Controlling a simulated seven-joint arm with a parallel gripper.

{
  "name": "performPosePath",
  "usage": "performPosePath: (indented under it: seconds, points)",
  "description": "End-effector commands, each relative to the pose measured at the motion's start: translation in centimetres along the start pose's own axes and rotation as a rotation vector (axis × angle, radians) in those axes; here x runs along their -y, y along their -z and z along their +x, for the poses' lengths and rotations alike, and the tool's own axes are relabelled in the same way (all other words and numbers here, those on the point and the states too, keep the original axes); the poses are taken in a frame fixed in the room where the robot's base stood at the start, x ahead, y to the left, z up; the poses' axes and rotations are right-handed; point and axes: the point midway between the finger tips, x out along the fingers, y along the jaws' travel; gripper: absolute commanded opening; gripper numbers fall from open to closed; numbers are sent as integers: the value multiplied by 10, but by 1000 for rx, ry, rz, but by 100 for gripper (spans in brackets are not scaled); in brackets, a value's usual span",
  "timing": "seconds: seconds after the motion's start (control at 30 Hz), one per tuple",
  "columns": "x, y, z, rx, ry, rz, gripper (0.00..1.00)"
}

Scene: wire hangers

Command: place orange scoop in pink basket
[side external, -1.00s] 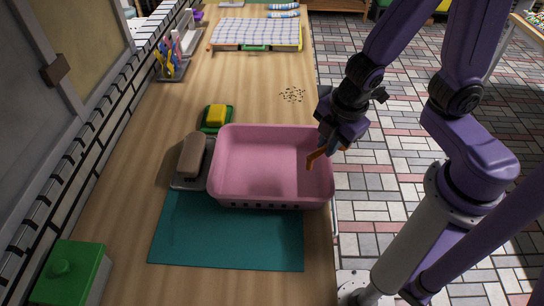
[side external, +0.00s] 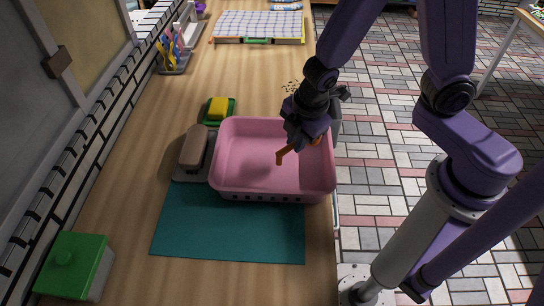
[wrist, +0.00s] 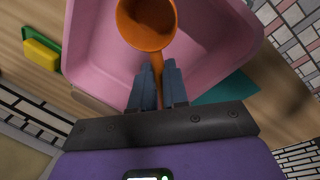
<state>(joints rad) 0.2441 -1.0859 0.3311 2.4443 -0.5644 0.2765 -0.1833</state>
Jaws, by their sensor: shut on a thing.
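The orange scoop (wrist: 146,38) is held by its handle between the fingers of my gripper (wrist: 157,85), with its round bowl pointing away from the wrist. In the side external view only a part of the scoop (side external: 282,157) shows below my gripper (side external: 297,143). The pink basket (side external: 230,185) stands on the counter, partly over a teal mat. It also shows in the wrist view (wrist: 92,52). My gripper and the scoop are over the right side of the basket. The gap between scoop and basket floor cannot be judged.
A brown block (side external: 194,146) on a grey tray and a yellow sponge (side external: 217,108) on a green dish stand left of the basket. The teal mat (side external: 230,228) is otherwise bare. A green-lidded box (side external: 75,262) stands front left. A checked cloth (side external: 258,25) lies farther back.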

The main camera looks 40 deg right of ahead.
Motion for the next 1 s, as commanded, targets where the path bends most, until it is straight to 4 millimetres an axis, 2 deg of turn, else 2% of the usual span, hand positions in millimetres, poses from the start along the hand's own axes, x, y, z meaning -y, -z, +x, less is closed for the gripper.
performPosePath:
  seconds: [0.07, 0.5, 0.73, 1.0]
  points:
    - [-12, 5, 10, 3, 2, 3, 0]
    - [-36, 21, 62, 1, 1, 2, 0]
    - [-42, 25, 73, 0, 0, 1, 0]
    - [-38, 25, 99, 2, 1, 0, 0]
